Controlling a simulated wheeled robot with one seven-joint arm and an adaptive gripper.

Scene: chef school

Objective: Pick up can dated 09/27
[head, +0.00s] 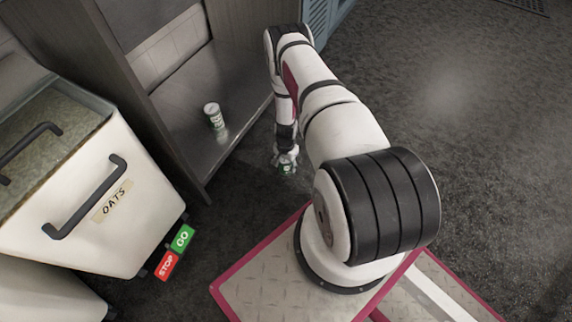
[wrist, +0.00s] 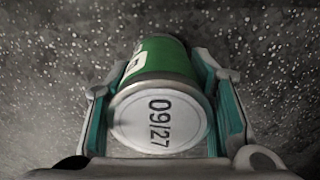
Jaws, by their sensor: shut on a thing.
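A green can with a pale end marked "09/27" (wrist: 158,118) sits between the two fingers of my gripper (wrist: 165,110) in the wrist view. The fingers, lined with teal pads, are shut on its sides. In the head view my gripper (head: 286,160) hangs over the dark floor in front of the shelf, with a bit of the green can (head: 287,170) showing below it. Most of the can is hidden there. Another can (head: 214,116), white and green, stands upright on the metal shelf; its date cannot be read.
The metal shelf (head: 185,95) has a side panel and front edge left of my arm. A white bin labelled "OATS" (head: 85,200) stands at the left, with green "GO" (head: 182,238) and red "STOP" (head: 167,265) pedals at its foot. Open floor (head: 450,90) lies to the right.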

